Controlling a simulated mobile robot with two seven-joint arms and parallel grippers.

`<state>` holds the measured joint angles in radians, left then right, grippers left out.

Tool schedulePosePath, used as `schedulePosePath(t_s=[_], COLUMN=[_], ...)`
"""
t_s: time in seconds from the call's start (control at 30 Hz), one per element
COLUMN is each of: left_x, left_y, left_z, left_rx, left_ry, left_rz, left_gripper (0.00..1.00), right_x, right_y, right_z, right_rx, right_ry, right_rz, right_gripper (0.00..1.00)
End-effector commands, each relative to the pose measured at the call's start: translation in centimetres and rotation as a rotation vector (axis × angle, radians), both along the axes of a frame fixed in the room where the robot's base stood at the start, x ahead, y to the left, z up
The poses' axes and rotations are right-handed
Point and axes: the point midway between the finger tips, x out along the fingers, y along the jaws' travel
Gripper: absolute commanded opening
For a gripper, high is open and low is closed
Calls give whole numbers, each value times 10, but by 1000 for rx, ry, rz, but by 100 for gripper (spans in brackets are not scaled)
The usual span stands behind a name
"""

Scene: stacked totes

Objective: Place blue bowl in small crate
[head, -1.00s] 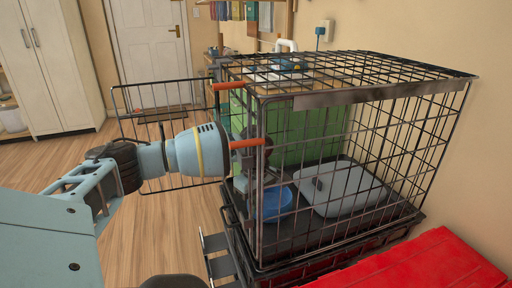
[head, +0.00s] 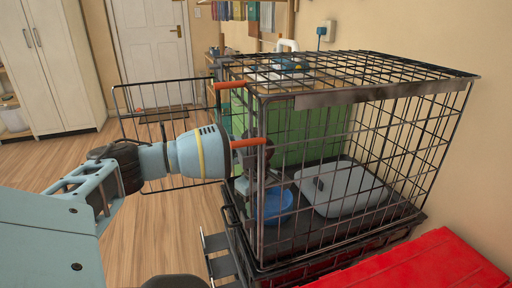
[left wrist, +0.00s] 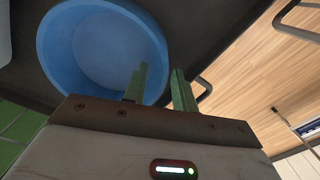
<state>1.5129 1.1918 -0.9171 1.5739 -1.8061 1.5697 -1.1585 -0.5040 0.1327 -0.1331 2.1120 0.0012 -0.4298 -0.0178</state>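The blue bowl (head: 274,206) rests upright on the dark floor of a black wire crate (head: 385,160), near its open door side. In the left wrist view the bowl (left wrist: 90,50) fills the upper left. My left gripper (left wrist: 160,85) is open, its two green fingers apart. One finger overlaps the bowl and the other stands outside, with the bowl's near rim between them; contact cannot be told. In the head view my left gripper (head: 270,180) reaches into the crate, partly hidden by wires. My right gripper is not in view. I cannot tell which container is the small crate.
The crate's wire door (head: 165,100) stands open at the left. A red surface (head: 415,270) fills the lower right. Wooden floor (head: 165,240) is clear at the left.

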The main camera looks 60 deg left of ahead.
Motion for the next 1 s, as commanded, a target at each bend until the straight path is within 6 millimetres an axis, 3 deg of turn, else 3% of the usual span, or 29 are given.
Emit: schedulePosePath(t_s=[0.5, 1.0], left_x=[2, 1], left_y=[0, 0], left_z=[70, 75], left_rx=[0, -1], left_ry=[-4, 1], left_rz=[-1, -1], left_gripper=[27, 27], right_x=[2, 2], right_y=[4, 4], right_z=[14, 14], right_rx=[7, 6], right_ry=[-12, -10], right_rz=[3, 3], right_gripper=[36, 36])
